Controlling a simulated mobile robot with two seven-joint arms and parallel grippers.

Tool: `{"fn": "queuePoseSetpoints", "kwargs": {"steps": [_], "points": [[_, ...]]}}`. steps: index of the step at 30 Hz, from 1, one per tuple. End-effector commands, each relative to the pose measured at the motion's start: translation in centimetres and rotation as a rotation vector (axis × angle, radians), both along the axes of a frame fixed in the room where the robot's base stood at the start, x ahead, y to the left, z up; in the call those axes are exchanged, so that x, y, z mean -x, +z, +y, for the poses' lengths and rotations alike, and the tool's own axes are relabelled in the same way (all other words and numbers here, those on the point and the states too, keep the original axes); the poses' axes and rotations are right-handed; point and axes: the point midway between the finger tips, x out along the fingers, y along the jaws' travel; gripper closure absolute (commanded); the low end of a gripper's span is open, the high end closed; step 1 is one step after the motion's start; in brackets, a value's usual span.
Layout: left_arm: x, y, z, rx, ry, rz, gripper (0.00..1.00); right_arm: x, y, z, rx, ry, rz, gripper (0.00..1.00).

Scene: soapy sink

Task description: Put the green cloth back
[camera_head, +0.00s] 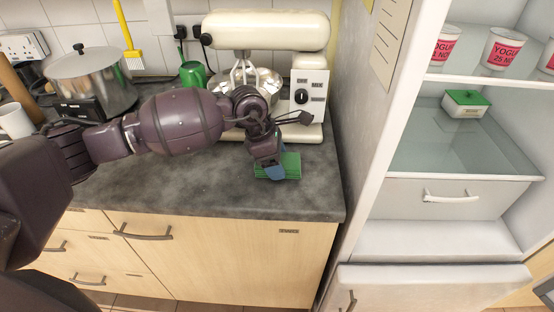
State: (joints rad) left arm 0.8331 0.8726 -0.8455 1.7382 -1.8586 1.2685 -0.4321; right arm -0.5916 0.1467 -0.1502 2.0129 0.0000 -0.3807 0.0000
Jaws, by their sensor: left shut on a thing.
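A folded green cloth (291,167) is at the right end of the dark worktop, in front of the cream stand mixer. My left gripper (268,173) reaches in from the left and is shut on the green cloth. A small blue patch shows at the fingertips. I cannot tell whether the cloth rests on the worktop or is just above it. The gripper hides part of the cloth's left side. My right gripper is not in view.
The stand mixer (267,31) stands behind my gripper. A steel pot (92,80) and green cup (193,74) are at the back left. The open fridge (408,160) on the right holds yogurt cups and a green-lidded box (466,104). The front worktop (190,188) is clear.

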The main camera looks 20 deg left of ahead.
Motion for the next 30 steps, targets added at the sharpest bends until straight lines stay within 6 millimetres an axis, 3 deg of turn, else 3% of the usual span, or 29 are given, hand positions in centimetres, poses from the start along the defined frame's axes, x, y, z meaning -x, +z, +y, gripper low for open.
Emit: {"fn": "queuePoseSetpoints", "kwargs": {"steps": [9,10,14,23,30], "points": [[0.0,-0.3,0.0,0.000,-0.001,-0.001,0.78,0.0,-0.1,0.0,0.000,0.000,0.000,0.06],[0.0,-0.2,0.0,0.001,-0.001,-0.002,0.27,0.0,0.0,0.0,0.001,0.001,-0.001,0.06],[0.0,-0.1,0.0,0.001,-0.001,-0.002,0.07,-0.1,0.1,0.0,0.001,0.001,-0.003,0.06],[0.0,0.0,0.0,0.000,0.000,-0.002,0.06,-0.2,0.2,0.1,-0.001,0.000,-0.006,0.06],[0.1,2.4,0.8,-0.001,0.000,-0.005,0.06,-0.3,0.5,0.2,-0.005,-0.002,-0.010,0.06]]}}
